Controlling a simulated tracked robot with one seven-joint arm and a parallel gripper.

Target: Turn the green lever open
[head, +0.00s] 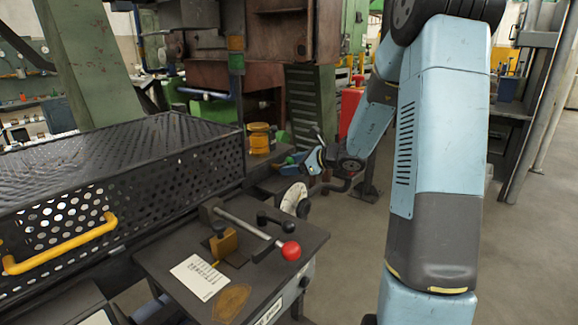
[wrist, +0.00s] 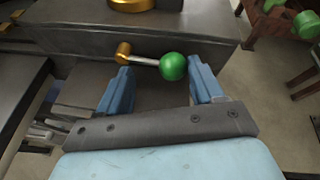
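The green lever shows in the wrist view as a green ball knob (wrist: 173,66) on a thin metal rod (wrist: 144,61). The rod runs left to a brass pivot (wrist: 124,53) on the side of a dark metal block. My gripper (wrist: 160,72) is open, with one blue finger to the left of the knob and one to the right. The knob appears between the fingertips, nearer the right one, with a visible gap to it; depth is hard to judge.
A dark control panel (head: 160,255) carries a lever with a red ball (head: 291,250). A perforated cage (head: 150,160) with a yellow handle (head: 60,243) fills the left.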

